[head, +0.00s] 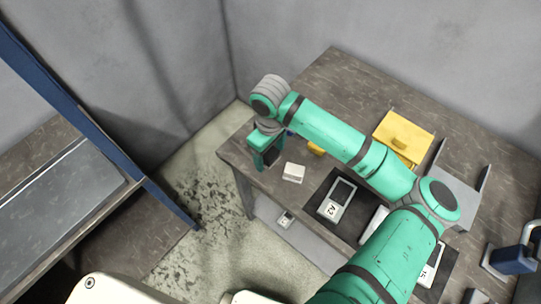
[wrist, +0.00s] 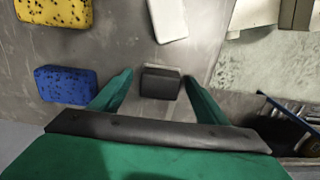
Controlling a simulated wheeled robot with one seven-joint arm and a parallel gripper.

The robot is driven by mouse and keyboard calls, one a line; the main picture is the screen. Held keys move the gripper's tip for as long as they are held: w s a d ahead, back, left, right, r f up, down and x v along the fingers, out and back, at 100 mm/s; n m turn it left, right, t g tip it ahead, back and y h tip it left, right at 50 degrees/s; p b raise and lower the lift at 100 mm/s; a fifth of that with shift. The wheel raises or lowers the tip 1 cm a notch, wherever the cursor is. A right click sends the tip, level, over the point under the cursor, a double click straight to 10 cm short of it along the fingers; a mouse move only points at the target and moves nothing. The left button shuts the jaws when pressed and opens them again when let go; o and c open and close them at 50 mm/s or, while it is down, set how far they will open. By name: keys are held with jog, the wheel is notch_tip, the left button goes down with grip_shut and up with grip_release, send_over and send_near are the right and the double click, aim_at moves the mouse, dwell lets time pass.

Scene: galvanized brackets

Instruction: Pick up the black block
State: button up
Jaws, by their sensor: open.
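The black block (wrist: 160,83) lies on the tabletop in the wrist view, its dark top facing the camera. My gripper (wrist: 157,88) is open, with one green fingertip to the left of the block and one to the right. A gap shows on each side of the block, and I cannot tell how far above it the fingertips are. In the head view my gripper (head: 266,157) is at the table's left corner; I cannot clearly make out the block there.
A white block (head: 293,172), a yellow block (head: 317,148) and a blue block (wrist: 66,84) lie near my gripper. A device marked A2 (head: 338,197) rests on a dark mat. A yellow box (head: 403,135) and a grey bracket (head: 457,187) stand farther right. The table edge is close.

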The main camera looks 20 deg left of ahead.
aim_at(270, 153)
jog(key=c, duration=1.1)
jog(key=shift+c, duration=0.2)
jog(key=shift+r, duration=0.2)
jog(key=shift+r, duration=0.25)
notch_tip(270, 153, up, 2)
jog(key=shift+r, duration=0.1)
jog(key=s+d+r, duration=0.4)
jog(key=s+r, duration=0.6)
jog(key=s, duration=0.3)
jog(key=shift+s, duration=0.2)
